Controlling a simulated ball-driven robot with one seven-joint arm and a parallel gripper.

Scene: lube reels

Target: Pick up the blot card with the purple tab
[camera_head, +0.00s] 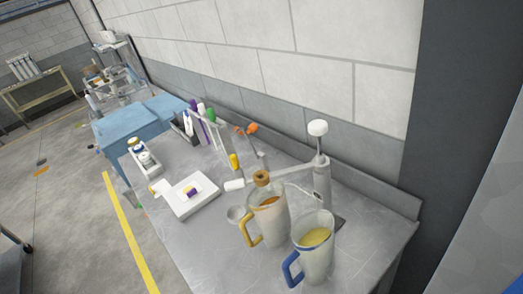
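A flat white box or tray (176,207) lies on the metal workbench, left of the middle of the picture. A small purple and yellow patch (192,191) shows on its top; it may be the tab of a blot card, but it is too small to tell. A pale card-like piece (156,187) sits at the tray's left side. My gripper does not show in this view.
Two jugs, one with a yellow handle (250,232) and one with a blue handle (291,270), stand at the bench's front right. A metal pump post (321,175) stands behind them. Bottles (146,160) and upright coloured items (203,130) stand farther back.

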